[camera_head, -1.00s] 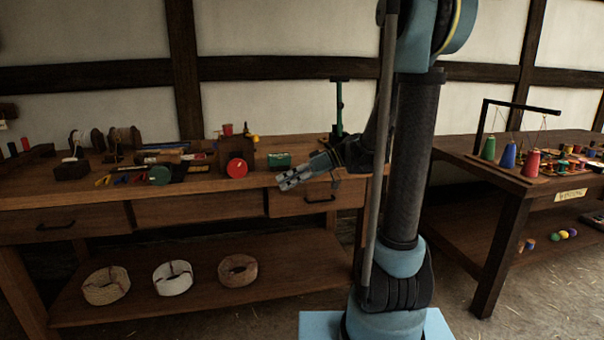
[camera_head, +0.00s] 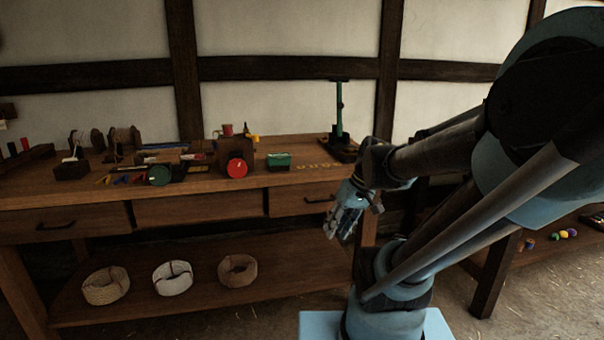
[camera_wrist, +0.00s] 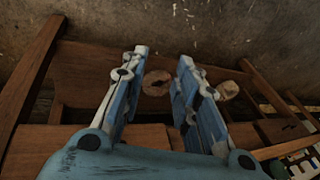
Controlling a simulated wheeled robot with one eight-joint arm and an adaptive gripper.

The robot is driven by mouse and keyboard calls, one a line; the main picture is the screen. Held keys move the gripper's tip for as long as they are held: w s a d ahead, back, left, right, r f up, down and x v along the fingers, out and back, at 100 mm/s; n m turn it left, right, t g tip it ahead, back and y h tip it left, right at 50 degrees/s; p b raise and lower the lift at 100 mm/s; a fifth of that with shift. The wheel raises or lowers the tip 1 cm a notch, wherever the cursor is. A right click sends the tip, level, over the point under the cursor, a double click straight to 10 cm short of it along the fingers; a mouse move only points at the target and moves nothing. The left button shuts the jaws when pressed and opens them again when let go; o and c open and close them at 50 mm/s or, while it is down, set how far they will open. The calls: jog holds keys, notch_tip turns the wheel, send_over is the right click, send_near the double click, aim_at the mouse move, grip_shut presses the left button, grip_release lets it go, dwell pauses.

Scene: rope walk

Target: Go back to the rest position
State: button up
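My gripper (camera_head: 343,222) hangs in front of the right end of the wooden workbench (camera_head: 180,210), pointing down and a little left. In the wrist view my gripper (camera_wrist: 160,82) has its two fingers well apart, with nothing held between them. Past the fingertips the wrist view shows a brown rope coil (camera_wrist: 157,83) and a paler coil (camera_wrist: 228,90) on the lower shelf, apart from the fingers.
Rope coils (camera_head: 106,286) lie on the lower shelf. The floor before the bench is clear.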

jog(key=s+d+f+m+t+h, duration=0.1)
jog(key=s+d+f+m+h, duration=0.2)
jog(key=d, duration=0.5)
jog(key=shift+s+d+f+m+h, duration=0.3)
jog(key=shift+s+d+f+h, duration=0.15)
jog(key=shift+s, duration=0.7)
jog(key=shift+a, duration=0.15)
jog(key=shift+w+f, duration=0.15)
jog(key=shift+w, duration=0.3)
